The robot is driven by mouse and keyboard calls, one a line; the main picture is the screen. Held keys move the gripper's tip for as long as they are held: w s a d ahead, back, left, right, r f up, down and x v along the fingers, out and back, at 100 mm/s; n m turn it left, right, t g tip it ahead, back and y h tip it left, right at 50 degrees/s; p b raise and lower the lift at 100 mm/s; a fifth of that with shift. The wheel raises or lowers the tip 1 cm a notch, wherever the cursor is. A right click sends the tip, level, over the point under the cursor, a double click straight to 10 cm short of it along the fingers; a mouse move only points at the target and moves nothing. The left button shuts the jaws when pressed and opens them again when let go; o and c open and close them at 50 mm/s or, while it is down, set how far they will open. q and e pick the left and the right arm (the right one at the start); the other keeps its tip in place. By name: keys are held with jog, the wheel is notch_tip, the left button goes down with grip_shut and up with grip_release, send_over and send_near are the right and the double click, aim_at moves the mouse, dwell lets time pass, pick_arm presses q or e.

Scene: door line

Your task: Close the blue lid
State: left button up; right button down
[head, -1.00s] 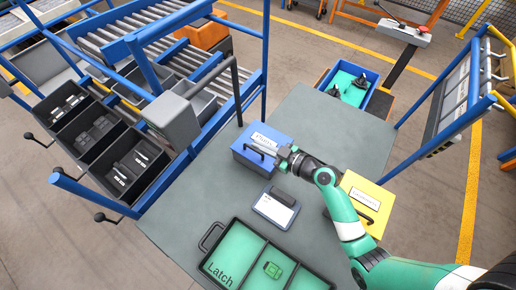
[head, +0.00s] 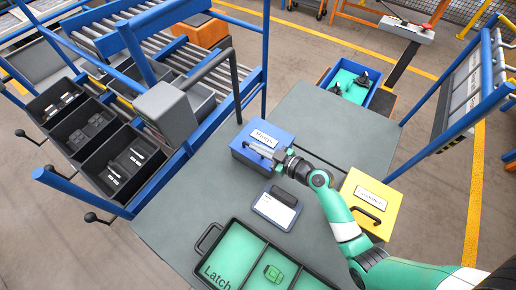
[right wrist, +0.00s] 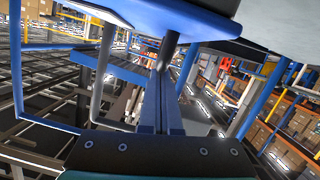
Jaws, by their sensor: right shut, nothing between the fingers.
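The blue box (head: 240,158) stands on the grey table near its far left edge. Its blue lid (head: 284,138), with a white label, looks down on the box; I cannot tell whether it is fully shut. My right gripper (head: 248,147) is shut and empty, its fingers lying low across the front part of the lid. I cannot tell whether they touch it. In the right wrist view the shut fingers (right wrist: 168,68) point up towards a blue surface (right wrist: 135,14) close above, probably the blue box or lid. The lid's handle is mostly hidden by the gripper. My left gripper is not in view.
A yellow box (head: 356,185) with a black handle stands to the right, near my right arm. A dark label stand (head: 276,208) and a green-floored tray (head: 206,238) lie in front. A rack with black bins (head: 125,165) borders the table's left. The far table is clear.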

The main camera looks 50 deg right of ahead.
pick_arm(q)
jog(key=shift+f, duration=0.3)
pick_arm(e)
jog(key=shift+s+f, duration=0.15)
jog(key=shift+f, duration=0.5)
jog(key=r+p, duration=0.4)
jog(key=r, duration=0.1)
jog(key=shift+a+r, duration=0.2)
jog(key=shift+a, duration=0.2)
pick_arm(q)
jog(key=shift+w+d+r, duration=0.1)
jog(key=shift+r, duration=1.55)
pick_arm(e)
jog(key=a+v, duration=0.1)
jog(key=v, duration=0.8)
jog(key=shift+s+d, duration=0.4)
jog(key=shift+d, duration=0.15)
